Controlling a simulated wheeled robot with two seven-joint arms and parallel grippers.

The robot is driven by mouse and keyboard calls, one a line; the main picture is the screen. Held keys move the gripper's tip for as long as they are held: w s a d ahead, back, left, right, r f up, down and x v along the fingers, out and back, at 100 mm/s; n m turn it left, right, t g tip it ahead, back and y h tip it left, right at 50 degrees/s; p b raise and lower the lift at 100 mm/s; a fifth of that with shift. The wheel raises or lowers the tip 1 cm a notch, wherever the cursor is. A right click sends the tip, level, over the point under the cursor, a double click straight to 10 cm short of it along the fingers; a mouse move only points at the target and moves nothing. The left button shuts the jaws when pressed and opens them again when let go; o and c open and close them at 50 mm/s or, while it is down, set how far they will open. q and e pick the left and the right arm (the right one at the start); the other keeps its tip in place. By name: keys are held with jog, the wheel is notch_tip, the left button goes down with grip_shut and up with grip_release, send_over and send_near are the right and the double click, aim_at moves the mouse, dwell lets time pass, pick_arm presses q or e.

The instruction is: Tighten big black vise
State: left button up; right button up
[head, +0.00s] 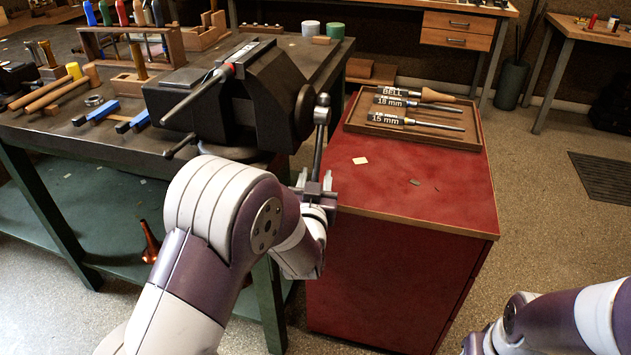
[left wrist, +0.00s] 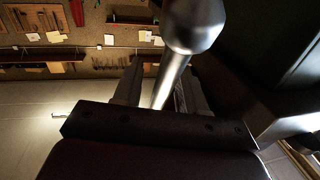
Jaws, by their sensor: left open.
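The big black vise (head: 240,100) is mounted on the corner of the dark workbench. Its steel handle bar (head: 319,148) hangs nearly upright at the right end of the screw, with a round knob at the top. A grey rod with a red band (head: 206,88) is at the vise jaws; I cannot tell how firmly it is clamped. My left gripper (head: 316,186) is open at the lower part of the handle bar. In the left wrist view the bar (left wrist: 172,80) runs between the open fingers, its ball end close to the camera. Contact with the fingers is unclear.
A red cabinet (head: 400,190) stands just right of the handle, bearing a wooden tray (head: 352,122) with several labelled tools. Blue blocks (head: 96,112), a wooden rack (head: 118,30) and wooden-handled tools crowd the bench at left.

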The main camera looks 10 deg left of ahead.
pick_arm(q)
grip_shut()
